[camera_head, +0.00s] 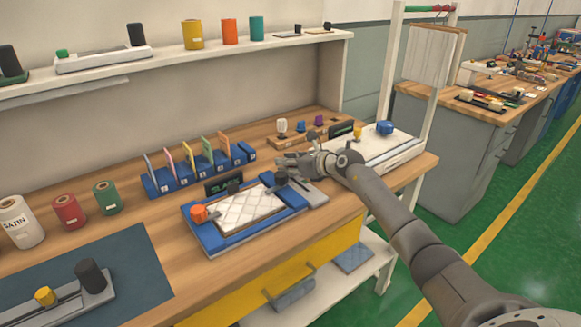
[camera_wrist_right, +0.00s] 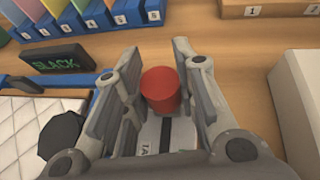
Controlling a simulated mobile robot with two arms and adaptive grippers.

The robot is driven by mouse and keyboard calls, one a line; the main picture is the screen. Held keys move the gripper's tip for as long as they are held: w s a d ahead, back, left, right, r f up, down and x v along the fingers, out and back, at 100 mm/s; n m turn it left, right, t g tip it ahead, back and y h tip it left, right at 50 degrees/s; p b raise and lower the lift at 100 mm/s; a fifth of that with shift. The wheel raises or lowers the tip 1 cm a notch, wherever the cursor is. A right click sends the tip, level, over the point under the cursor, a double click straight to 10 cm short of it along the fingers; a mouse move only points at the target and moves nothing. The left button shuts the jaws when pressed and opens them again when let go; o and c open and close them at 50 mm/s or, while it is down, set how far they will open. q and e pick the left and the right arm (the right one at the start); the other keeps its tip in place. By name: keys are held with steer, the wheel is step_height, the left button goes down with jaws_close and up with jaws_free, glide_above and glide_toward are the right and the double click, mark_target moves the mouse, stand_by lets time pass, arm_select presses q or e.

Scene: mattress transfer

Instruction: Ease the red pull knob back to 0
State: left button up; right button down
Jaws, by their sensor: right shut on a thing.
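The red pull knob (camera_wrist_right: 160,90) stands between the two fingers of my right gripper (camera_wrist_right: 157,58) in the right wrist view. A grey slide with a dark stripe and partly hidden lettering lies below the knob. In the head view my right gripper (camera_head: 287,163) is at the right end of the blue frame (camera_head: 204,243) and hides the red knob. A quilted white mattress piece (camera_head: 240,209) lies in the frame. A black display (camera_wrist_right: 60,57) reads SLACK in green. My left gripper is not in view.
An orange knob (camera_head: 199,213) sits at the frame's left end, and a black knob (camera_wrist_right: 62,134) is left of my gripper. A blue card rack (camera_head: 160,188) stands behind. A white box (camera_head: 385,150) with yellow and blue knobs is to the right.

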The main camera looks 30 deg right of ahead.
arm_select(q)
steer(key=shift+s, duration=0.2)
arm_select(e)
steer(key=shift+r, duration=0.15)
steer(key=c, duration=1.4)
jaws_free()
steer(key=shift+w, duration=0.1)
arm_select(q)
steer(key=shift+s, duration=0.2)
arm_select(e)
steer(key=shift+w, duration=0.1)
steer(key=v, duration=1)
steer(key=shift+s+d, duration=0.15)
steer(key=shift+s, duration=0.25)
steer(key=shift+s+d+r, duration=0.1)
steer(key=shift+s+r, duration=0.05)
steer(key=shift+s, duration=0.4)
